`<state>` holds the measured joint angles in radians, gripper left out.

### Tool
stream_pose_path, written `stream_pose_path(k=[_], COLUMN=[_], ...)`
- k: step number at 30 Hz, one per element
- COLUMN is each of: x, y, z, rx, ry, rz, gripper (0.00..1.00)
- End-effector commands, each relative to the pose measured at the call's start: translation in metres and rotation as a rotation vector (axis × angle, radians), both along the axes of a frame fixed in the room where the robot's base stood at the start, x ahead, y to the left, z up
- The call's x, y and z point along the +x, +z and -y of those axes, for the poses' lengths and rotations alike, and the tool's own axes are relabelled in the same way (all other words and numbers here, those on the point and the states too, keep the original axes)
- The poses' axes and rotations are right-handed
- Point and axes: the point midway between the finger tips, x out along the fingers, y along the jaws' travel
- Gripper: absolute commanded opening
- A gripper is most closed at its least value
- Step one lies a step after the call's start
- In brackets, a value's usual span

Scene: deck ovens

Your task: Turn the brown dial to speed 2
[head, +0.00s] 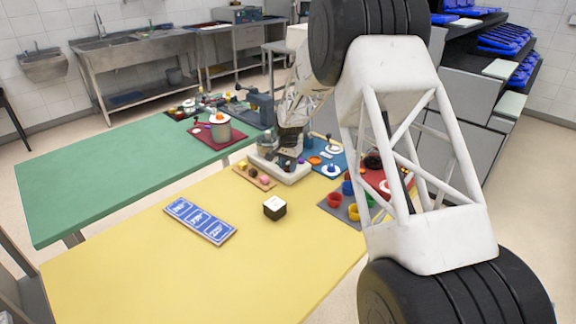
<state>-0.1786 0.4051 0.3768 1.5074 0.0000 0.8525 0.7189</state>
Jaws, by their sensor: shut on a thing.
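A pale grey machine with a low base (290,177) stands at the far edge of the yellow table. The brown dial is not clear in this view; only small dark parts show low on the machine, partly covered by my arm. My gripper (289,150) reaches down over this machine from a silvery arm link and is small in the picture. It is shut on what looks like the brown dial, though the fingers and the dial's setting are too small to read.
My white arm link blocks the right side.

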Motion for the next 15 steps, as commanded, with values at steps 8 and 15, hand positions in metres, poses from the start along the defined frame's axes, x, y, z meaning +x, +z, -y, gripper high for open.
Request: stream_pose_path(k=[8, 15], x=[0.0002, 0.0002], y=[-0.0001, -0.0001], z=[0.0002, 0.0002], rx=[-0.001, -0.001], ry=[-0.067, -0.072], rz=[0.001, 0.001], gripper=[0.12, 0.12])
